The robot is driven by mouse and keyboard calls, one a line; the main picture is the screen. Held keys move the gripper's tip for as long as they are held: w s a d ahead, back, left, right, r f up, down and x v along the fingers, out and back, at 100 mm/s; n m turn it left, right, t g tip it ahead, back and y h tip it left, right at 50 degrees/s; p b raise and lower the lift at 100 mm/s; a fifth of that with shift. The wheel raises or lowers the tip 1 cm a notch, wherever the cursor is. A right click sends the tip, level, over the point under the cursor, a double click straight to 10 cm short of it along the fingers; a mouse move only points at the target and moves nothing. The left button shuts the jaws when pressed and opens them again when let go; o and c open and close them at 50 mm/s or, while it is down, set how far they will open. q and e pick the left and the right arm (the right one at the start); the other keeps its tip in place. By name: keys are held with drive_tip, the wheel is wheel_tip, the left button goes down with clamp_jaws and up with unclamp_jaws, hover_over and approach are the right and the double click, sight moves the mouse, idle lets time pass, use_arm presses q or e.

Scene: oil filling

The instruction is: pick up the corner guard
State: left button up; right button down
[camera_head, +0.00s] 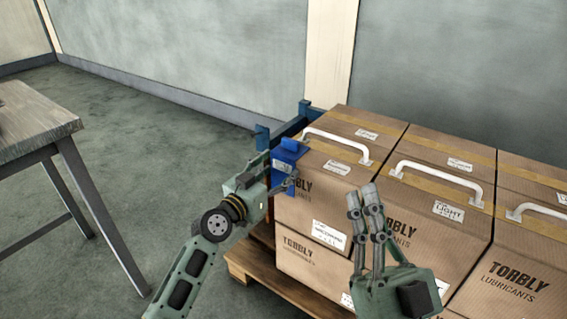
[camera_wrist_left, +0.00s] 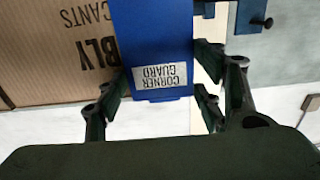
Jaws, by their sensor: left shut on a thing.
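The blue corner guard (camera_head: 287,171) sits at the upper left front corner of the nearest carton stack in the head view. In the left wrist view the corner guard (camera_wrist_left: 152,45) carries a white "CORNER GUARD" label and lies between the fingers. My left gripper (camera_head: 284,183) is shut on it, and its fingers (camera_wrist_left: 165,100) flank the guard on both sides. The guard is against or very close to the carton; I cannot tell if they touch. My right gripper (camera_head: 368,200) is raised in front of the cartons with its fingers close together, and nothing shows between them.
Brown "TORBLY" cartons (camera_head: 400,200) with white handles (camera_head: 440,172) stand stacked on a wooden pallet (camera_head: 290,290). A blue frame (camera_head: 262,138) rises behind their left side. A grey table (camera_head: 35,125) stands at the left. The floor between is clear.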

use_arm(q)
drive_tip(key=shift+d+r, duration=0.15)
drive_tip(key=shift+r, duration=0.2)
